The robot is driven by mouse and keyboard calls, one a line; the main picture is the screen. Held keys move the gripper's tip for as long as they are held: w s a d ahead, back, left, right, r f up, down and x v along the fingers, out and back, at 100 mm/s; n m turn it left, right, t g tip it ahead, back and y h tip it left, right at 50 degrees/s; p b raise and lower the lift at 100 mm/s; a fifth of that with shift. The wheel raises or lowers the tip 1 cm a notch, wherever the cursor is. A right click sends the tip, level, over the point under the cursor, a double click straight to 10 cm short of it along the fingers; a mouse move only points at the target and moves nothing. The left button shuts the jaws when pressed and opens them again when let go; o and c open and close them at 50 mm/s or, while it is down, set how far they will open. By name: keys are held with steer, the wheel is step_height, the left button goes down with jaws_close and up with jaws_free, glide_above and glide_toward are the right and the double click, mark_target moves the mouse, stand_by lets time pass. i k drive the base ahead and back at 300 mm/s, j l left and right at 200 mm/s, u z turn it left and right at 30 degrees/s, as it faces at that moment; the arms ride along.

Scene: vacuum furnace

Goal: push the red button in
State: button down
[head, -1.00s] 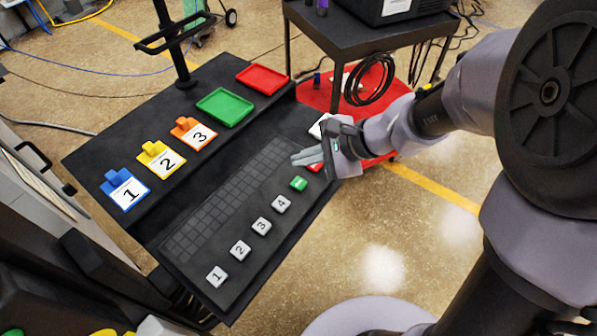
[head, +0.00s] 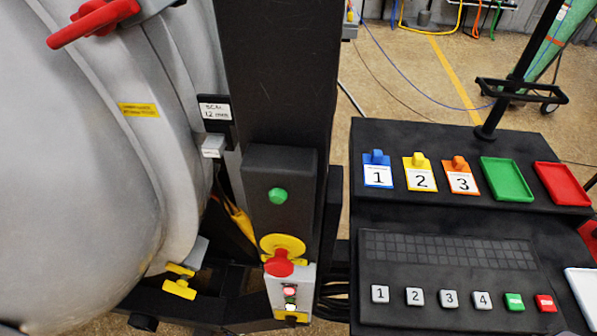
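A red mushroom-shaped button (head: 279,264) sits on a yellow round plate (head: 283,243) on the dark post beside the furnace. A round green button (head: 278,195) is above it on a black box. A small red square key (head: 545,303) also shows at the right end of the row on the black console, beside a green key (head: 514,302). My gripper and arm are not in view now.
The grey furnace body (head: 75,150) fills the left, with a red handle (head: 95,20) at the top. The black console (head: 450,215) at right holds numbered tags, a green tray (head: 507,179) and a red tray (head: 562,184). A yellow lever (head: 179,283) sticks out low.

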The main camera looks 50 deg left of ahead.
mark_target(279, 266)
steer(key=j+u, duration=0.1)
steer(key=u, duration=0.35)
steer(key=j+u, duration=0.1)
steer(key=u, duration=0.35)
steer(key=j+u, duration=0.1)
steer(key=u, duration=0.35)
steer(key=j+u, duration=0.1)
steer(key=u, duration=0.35)
steer(key=k+j, duration=0.1)
steer(key=k, duration=0.2)
